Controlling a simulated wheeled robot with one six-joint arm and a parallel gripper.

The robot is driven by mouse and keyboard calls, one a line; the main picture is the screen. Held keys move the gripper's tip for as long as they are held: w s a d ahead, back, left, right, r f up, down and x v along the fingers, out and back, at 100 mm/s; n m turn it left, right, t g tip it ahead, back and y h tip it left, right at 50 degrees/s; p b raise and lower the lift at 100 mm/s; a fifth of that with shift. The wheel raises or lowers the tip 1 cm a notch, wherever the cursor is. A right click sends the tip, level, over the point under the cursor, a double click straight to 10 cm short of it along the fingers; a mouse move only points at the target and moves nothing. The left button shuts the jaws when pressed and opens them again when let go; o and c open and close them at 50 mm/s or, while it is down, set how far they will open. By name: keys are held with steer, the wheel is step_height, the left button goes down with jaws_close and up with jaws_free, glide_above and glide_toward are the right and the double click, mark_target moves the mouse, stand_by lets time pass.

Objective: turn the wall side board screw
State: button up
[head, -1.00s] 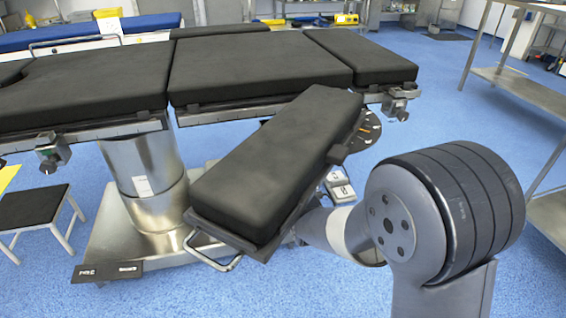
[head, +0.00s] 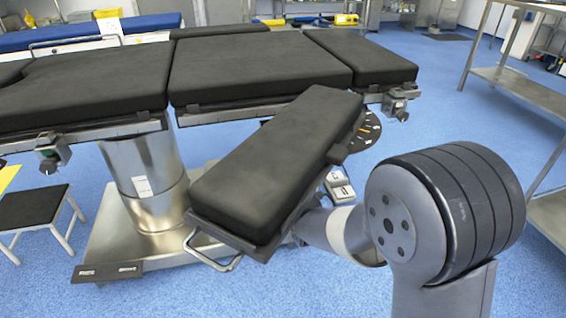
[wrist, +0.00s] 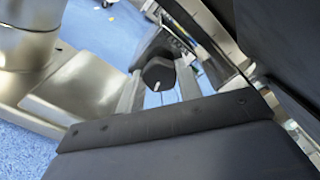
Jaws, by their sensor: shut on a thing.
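The side board screw is a small black knob (wrist: 157,70) with a short pale pin, near the middle of the wrist view. My gripper (wrist: 160,84) has two grey fingers, one on each side of the knob, and is shut on it. The near ends of the fingers are hidden by the board's black edge. The black padded side board (head: 275,165) slants down from the table's right part in the head view. Its dark end also fills the bottom of the wrist view (wrist: 190,155). In the head view the board hides my gripper and the screw.
The operating table (head: 255,65) spans the back on a steel column (head: 150,185) and base. Clamps (head: 400,103) hang from its rails. A metal bar handle (head: 215,258) sticks out below the board.

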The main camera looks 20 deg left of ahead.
stand_by(0.4)
steer(key=o, duration=1)
steer(key=shift+s, duration=0.1)
steer(key=p+v, duration=0.2)
steer(key=v, duration=0.8)
steer(key=shift+s+d, duration=0.2)
steer(key=shift+s, duration=0.05)
